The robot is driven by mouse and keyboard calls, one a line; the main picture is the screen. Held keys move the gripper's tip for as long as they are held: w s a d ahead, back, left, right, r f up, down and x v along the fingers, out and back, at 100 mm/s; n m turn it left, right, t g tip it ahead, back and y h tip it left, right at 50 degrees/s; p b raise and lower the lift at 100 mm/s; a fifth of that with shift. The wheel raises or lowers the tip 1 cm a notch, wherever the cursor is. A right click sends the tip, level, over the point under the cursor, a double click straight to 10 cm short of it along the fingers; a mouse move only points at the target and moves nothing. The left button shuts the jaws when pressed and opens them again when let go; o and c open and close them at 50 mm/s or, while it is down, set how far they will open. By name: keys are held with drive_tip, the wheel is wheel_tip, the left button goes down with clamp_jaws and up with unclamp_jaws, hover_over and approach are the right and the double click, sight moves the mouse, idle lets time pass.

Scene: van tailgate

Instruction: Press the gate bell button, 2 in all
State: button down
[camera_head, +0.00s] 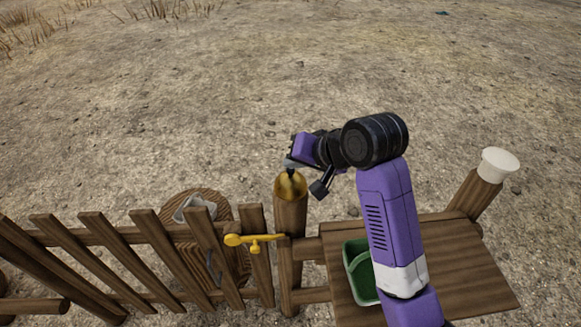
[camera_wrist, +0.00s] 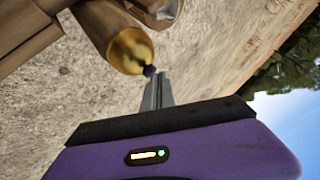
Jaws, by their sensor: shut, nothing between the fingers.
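The gate bell (camera_head: 293,188) is a gold dome on top of the wooden gate post, and it also shows in the wrist view (camera_wrist: 127,50). A small dark button (camera_wrist: 149,71) sticks out of the dome. My gripper (camera_head: 290,170) is shut and empty, its fingertips right at the dome. In the wrist view the fingertips (camera_wrist: 156,82) meet or nearly meet the dark button; I cannot tell whether they touch or press it. In the head view the gripper partly covers the button.
A slatted wooden gate with a yellow latch (camera_head: 252,240) stands left of the post. A wooden shelf (camera_head: 470,270) with a green tray (camera_head: 357,262) lies to the right, below my arm. A white-capped post (camera_head: 499,163) stands far right. Open dirt lies beyond.

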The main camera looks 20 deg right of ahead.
sight(293, 172)
drive_tip(key=shift+f, duration=0.2)
drive_tip(key=shift+r, duration=0.1)
idle(0.4)
drive_tip(key=shift+r+p, duration=0.95)
drive_tip(key=shift+p, duration=0.25)
wheel_tip(293, 172, up, 5)
drive_tip(key=p, duration=0.5)
idle(0.4)
